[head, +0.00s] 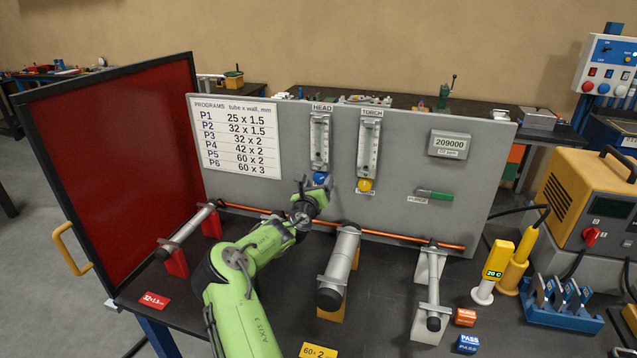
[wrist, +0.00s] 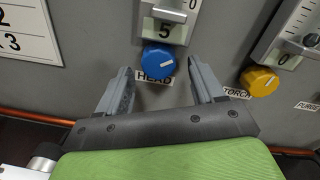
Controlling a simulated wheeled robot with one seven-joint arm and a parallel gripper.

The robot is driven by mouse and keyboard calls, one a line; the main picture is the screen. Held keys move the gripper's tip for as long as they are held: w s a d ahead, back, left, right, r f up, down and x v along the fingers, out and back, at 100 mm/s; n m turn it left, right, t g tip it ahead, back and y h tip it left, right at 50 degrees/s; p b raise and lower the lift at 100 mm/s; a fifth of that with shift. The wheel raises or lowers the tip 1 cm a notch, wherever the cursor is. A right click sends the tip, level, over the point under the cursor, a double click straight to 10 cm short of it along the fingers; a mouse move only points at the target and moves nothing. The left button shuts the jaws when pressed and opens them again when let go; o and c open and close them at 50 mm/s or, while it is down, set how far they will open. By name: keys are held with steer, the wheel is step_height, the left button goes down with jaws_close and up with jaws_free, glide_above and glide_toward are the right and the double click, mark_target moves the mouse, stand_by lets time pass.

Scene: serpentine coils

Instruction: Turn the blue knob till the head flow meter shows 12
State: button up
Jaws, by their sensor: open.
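A yellow knob (wrist: 260,81) under the torch flow meter (head: 369,145) is close on the right. A copper pipe (head: 390,234) runs along the panel's foot. A green purge lever (head: 434,195) is further right. A red screen (head: 115,160) stands at left.

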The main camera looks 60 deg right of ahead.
steer(key=shift+w+d, duration=0.25)
steer(key=shift+d, duration=0.55)
steer(key=c, duration=1.1)
steer(key=shift+o, duration=0.2)
steer(key=shift+m, duration=0.3)
steer(key=m+b, duration=0.1)
steer(key=m, duration=0.2)
steer(key=shift+f+m+b, duration=0.1)
steer(key=shift+m+b, duration=0.2)
steer(key=shift+b, duration=0.1)
steer(key=shift+w+m+b, duration=0.1)
steer(key=shift+m+b, duration=0.9)
steer(key=shift+m, duration=1.3)
